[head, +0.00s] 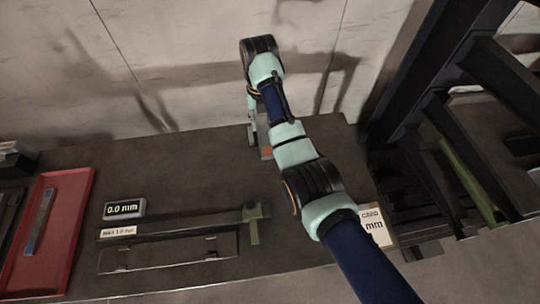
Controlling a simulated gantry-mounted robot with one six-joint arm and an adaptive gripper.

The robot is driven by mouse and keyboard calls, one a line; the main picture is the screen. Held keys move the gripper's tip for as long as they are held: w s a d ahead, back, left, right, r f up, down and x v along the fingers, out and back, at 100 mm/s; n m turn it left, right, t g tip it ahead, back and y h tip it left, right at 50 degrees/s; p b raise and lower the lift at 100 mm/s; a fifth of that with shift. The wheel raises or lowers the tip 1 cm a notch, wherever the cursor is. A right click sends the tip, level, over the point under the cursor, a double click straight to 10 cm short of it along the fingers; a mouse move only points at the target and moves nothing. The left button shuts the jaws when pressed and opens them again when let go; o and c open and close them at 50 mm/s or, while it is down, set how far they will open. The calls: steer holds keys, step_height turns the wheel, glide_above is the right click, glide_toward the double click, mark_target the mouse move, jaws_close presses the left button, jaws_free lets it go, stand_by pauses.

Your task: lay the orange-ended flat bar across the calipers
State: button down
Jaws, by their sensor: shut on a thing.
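My gripper (253,136) is over the back part of the dark bench, near the wall, pointing down. It is shut on the orange-ended flat bar (266,153), whose orange end and a short grey piece show just below my arm. The rest of the bar is hidden by the gripper and arm. The calipers (185,227) lie at the front middle of the bench, a long dark beam with an olive-green jaw (254,228) at its right end. The bar is apart from the calipers, behind them.
A display (124,209) reading 0.0 mm stands behind the calipers' left end. A red tray (72,232) holding a blue-marked flat bar (41,220) is at left. A card (374,228) stands at right, partly behind my arm. Dark racking (440,120) rises at right. The bench's back left is clear.

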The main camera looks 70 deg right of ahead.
step_height(320, 180, down, 20)
steer(key=b, duration=0.8)
steer(key=shift+w+r, duration=0.1)
steer(key=shift+r, duration=0.05)
steer(key=shift+f, duration=0.25)
steer(key=c, duration=0.7)
jaws_free()
step_height(320, 180, up, 12)
steer(key=p, duration=0.4)
steer(key=shift+r, duration=0.2)
